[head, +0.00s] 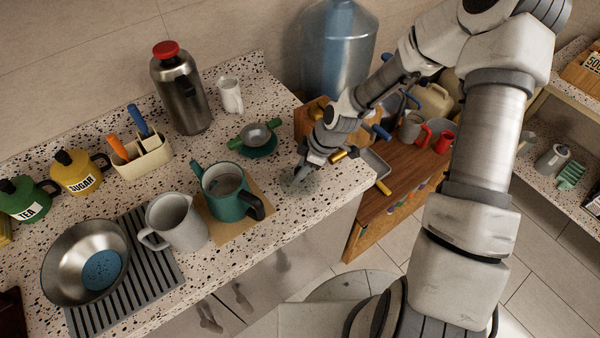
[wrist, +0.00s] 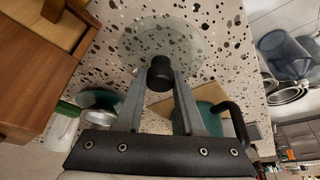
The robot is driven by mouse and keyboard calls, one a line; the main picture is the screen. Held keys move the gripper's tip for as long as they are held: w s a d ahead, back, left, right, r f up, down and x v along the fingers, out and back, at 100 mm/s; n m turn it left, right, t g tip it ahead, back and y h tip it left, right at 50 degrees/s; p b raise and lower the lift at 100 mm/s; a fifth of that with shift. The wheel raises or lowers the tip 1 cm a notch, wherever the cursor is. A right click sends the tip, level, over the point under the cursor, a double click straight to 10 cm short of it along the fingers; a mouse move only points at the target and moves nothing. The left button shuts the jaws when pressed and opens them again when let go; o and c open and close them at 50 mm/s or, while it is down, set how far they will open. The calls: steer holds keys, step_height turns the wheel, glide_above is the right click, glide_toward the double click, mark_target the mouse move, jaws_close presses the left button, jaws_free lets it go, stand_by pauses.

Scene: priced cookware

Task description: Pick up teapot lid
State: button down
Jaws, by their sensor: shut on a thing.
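A round glass lid with a black knob lies near the counter's front right edge; its glass (head: 299,182) shows in the head view, and the glass disc (wrist: 160,42) and black knob (wrist: 160,73) show in the wrist view. My gripper (wrist: 158,82) is shut on the knob, with one finger on each side. In the head view my gripper (head: 303,174) comes down over the lid and hides its knob. I cannot tell whether the lid touches the counter. A green teapot (head: 225,190) without a lid stands to the left on a tan board (head: 236,232).
A small bowl with green handles (head: 257,135) stands behind the lid, near a steel flask (head: 181,90) and a white mug (head: 230,95). A grey pitcher (head: 176,222) and a pan (head: 86,262) are further left. A wooden cabinet (head: 400,178) adjoins at right.

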steer(key=shift+r, duration=0.65)
step_height(320, 180, up, 3)
steer(key=shift+w+d+f, duration=0.1)
steer(key=s+d+r+p, duration=0.1)
steer(key=s+d+r, duration=0.5)
steer(key=d, duration=0.3)
steer(key=shift+s+r, duration=0.4)
steer(key=shift+s, duration=0.35)
steer(key=shift+s, duration=0.1)
